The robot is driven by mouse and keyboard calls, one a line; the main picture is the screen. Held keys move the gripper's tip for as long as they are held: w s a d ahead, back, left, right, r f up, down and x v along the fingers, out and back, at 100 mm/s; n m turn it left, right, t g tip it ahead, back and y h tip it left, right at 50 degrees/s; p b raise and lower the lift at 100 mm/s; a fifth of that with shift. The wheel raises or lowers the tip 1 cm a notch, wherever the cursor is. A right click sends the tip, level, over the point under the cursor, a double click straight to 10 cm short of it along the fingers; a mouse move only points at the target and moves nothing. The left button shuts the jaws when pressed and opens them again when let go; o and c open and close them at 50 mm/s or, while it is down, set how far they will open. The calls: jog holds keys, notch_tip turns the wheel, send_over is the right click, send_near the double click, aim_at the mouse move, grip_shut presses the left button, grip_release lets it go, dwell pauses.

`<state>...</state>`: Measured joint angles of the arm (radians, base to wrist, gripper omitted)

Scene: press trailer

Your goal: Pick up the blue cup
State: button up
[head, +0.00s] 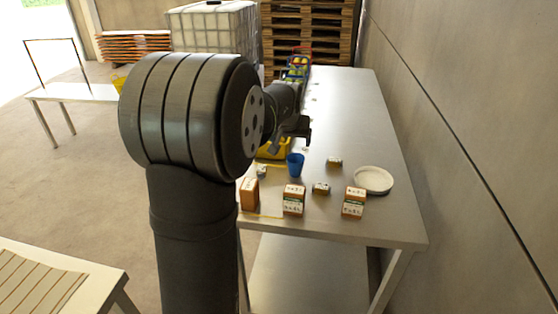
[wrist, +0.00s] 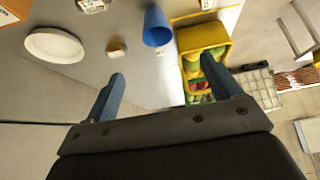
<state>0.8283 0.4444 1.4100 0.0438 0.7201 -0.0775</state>
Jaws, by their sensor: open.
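The blue cup (head: 295,164) stands on the metal table (head: 345,110), in front of a yellow crate (head: 270,152). In the wrist view the blue cup (wrist: 157,28) is at the upper middle, beyond my fingers and next to the yellow crate (wrist: 226,48). My gripper (wrist: 170,95) is open, with its two blue-grey fingers wide apart and nothing between them. In the head view my gripper (head: 291,140) is just behind and above the cup, apart from it as far as I can tell. My arm hides part of the crate.
A white plate (head: 373,180) lies right of the cup. Several labelled boxes, such as the middle carton (head: 293,200), stand near the table's front edge. A small box (head: 334,162) is right of the cup. Crates with colourful contents (head: 297,68) stand farther back. The table's right side is clear behind the plate.

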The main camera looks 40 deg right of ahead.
aim_at(296, 159)
jog(key=x, duration=1.2)
jog(key=d+x, duration=0.1)
jog(key=x, duration=0.5)
jog(key=shift+d, duration=0.2)
jog(key=c, duration=1)
jog(key=shift+r, duration=0.1)
